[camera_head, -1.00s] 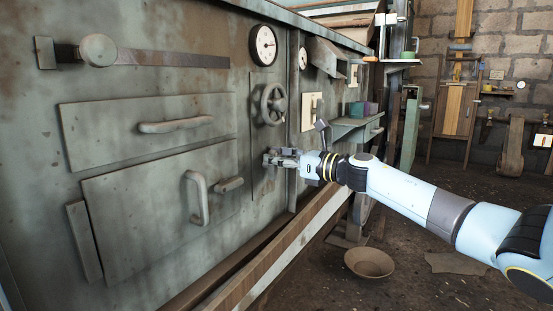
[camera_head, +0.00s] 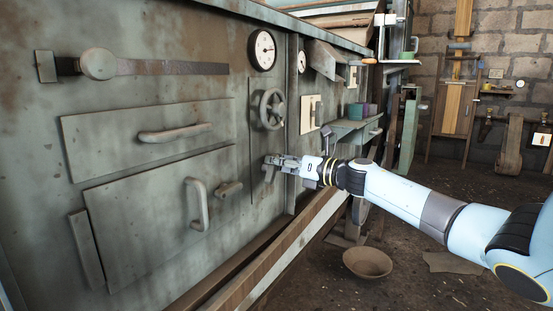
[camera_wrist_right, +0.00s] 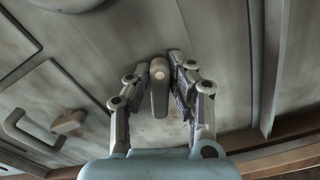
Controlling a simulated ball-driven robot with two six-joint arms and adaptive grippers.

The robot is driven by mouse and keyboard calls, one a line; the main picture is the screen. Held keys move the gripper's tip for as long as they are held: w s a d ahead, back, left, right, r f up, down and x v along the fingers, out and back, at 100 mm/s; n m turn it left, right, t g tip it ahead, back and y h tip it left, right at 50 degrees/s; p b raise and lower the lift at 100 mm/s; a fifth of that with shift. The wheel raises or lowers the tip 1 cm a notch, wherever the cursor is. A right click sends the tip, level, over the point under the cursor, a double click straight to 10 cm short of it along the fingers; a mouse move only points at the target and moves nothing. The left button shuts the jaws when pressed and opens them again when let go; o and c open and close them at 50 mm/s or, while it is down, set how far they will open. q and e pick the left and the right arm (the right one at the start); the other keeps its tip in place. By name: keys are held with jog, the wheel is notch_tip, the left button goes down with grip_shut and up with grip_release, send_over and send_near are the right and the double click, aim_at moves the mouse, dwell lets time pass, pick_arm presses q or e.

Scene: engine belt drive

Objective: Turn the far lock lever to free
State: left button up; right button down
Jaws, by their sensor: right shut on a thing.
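The far lock lever (camera_head: 269,174) is a small grey-brown bar on the green-grey metal panel, right of the lower door. In the right wrist view the lever (camera_wrist_right: 159,88) stands lengthwise between the two fingers. My right gripper (camera_head: 271,162) is shut on it, close against the panel; it also shows in the right wrist view (camera_wrist_right: 162,72). In the head view the gripper hides part of the lever, and its lower end points down. The near lock lever (camera_head: 228,189) lies slightly slanted beside the door handle (camera_head: 197,204). My left gripper is not in view.
A handwheel (camera_head: 271,109) and a gauge (camera_head: 262,50) sit on the panel above my right gripper. A small shelf (camera_head: 350,131) juts out to the right. A wooden rail (camera_head: 290,252) runs below. A bowl (camera_head: 367,263) lies on the floor.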

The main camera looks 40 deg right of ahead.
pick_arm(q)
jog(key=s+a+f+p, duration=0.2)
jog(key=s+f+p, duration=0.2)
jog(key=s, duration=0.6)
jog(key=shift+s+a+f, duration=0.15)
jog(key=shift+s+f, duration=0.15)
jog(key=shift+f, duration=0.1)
pick_arm(e)
jog(key=shift+w+d+f+m, duration=0.1)
jog(key=shift+d+f+m, duration=0.15)
jog(key=shift+m, duration=1.95)
jog(key=shift+w+d+f+m, duration=0.15)
jog(key=shift+f+m, duration=0.15)
jog(key=shift+m, duration=1.9)
jog(key=shift+w+d+f+m, duration=0.1)
jog(key=shift+d+f+m, duration=0.15)
jog(key=shift+m, duration=1.95)
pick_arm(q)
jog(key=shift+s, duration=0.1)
pick_arm(e)
jog(key=shift+f, duration=0.15)
jog(key=c, duration=1.2)
grip_release()
jog(key=shift+s, duration=0.1)
